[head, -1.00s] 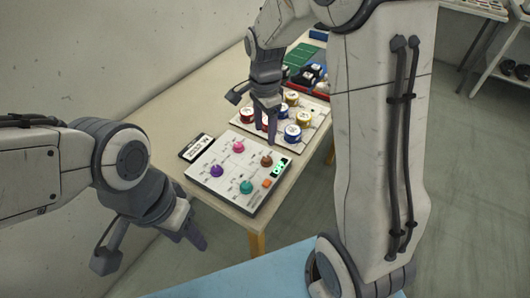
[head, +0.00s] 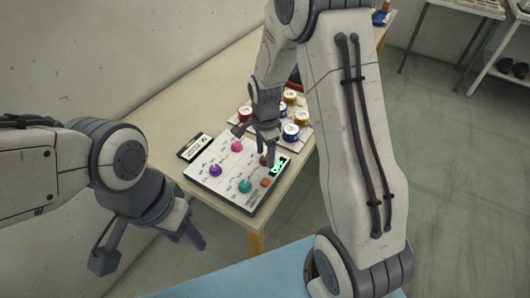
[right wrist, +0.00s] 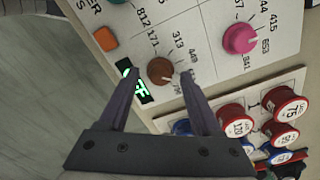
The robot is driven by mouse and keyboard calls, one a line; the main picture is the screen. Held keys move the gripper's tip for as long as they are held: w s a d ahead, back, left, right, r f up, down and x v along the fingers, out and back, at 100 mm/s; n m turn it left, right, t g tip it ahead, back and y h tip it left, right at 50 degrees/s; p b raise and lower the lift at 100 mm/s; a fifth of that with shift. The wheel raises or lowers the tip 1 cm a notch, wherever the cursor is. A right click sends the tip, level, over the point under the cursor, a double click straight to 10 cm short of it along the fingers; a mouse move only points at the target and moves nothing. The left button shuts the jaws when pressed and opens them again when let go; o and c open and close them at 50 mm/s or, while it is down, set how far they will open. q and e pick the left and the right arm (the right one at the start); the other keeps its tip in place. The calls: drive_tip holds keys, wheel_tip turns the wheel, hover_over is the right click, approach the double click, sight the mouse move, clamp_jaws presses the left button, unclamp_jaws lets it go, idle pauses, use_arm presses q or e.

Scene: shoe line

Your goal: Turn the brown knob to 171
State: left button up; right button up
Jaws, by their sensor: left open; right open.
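The brown knob (right wrist: 160,71) sits on the white panel (right wrist: 198,50) in the right wrist view. Printed numbers ring it, with 171, 313 and 449 along its upper side; I cannot tell for certain which one its mark faces. My right gripper (right wrist: 157,72) is open, one finger on each side of the knob, with gaps visible. My left gripper (head: 150,250) is open and empty, left of the panel's near side.
Pink (head: 236,146), purple (head: 215,170) and teal (head: 245,186) knobs share the panel with an orange button (head: 265,182). A lit green display (right wrist: 135,88) is beside the brown knob, partly covered by a finger. Several round tins (head: 291,131) stand behind the panel.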

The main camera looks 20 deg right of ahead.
clamp_jaws()
drive_tip(key=shift+n, duration=0.3)
drive_tip(key=n+p, duration=0.1)
drive_tip(key=n, duration=0.3)
drive_tip(key=shift+r+n+p, duration=0.1)
drive_tip(key=shift+n+p, duration=0.2)
drive_tip(key=n+p, duration=0.1)
drive_tip(key=n, duration=0.5)
drive_tip(key=n+p, duration=0.1)
drive_tip(key=n, duration=0.5)
drive_tip(key=shift+n, duration=0.3)
drive_tip(key=n+p, duration=0.1)
drive_tip(key=n, duration=0.5)
drive_tip(key=shift+w, duration=0.1)
